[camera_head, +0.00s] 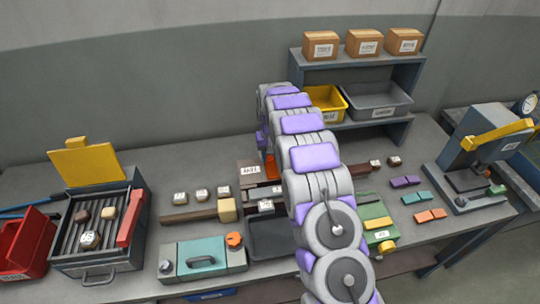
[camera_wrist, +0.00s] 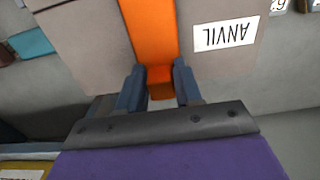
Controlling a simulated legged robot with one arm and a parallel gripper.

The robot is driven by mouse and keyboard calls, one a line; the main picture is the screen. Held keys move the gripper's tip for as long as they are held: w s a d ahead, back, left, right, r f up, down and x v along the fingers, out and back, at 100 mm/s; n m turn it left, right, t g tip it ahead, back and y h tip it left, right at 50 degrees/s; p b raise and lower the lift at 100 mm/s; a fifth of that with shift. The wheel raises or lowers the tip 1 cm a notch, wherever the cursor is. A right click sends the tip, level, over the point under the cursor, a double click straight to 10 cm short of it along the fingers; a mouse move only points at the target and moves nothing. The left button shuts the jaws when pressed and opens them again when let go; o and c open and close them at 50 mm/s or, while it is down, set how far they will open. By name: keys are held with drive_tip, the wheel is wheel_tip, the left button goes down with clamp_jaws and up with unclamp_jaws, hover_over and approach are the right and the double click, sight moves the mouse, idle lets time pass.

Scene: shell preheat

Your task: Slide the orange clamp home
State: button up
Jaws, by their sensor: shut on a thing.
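The orange clamp (camera_wrist: 150,30) runs up the middle of the wrist view, lying along a brown block (camera_wrist: 80,50) with a white label reading ANVIL. My gripper (camera_wrist: 160,88) is shut on the clamp's near end, with one blue-grey finger on each side. In the head view only a small orange part of the clamp (camera_head: 270,166) shows, beside my arm. The labelled block (camera_head: 247,180) also shows there, left of my arm. My fingers are hidden behind my arm in that view. The clamp's far end is cut off in the wrist view.
A grill-like heater (camera_head: 95,240) with a yellow lid and a red bin (camera_head: 25,245) stand at the left. A shelf (camera_head: 350,72) with bins stands behind, and a press (camera_head: 485,150) at the right.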

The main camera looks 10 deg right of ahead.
sight(272, 171)
drive_tip(key=shift+s, duration=0.1)
clamp_jaws()
drive_tip(key=shift+s, duration=1.85)
drive_tip(key=shift+s+f, duration=0.1)
drive_tip(key=shift+s, duration=0.4)
drive_tip(key=o, duration=0.7)
unclamp_jaws()
drive_tip(key=shift+c, duration=0.2)
drive_tip(key=o, duration=0.3)
drive_tip(key=shift+s, duration=0.2)
drive_tip(key=shift+o, duration=0.2)
drive_tip(key=shift+w, duration=0.15)
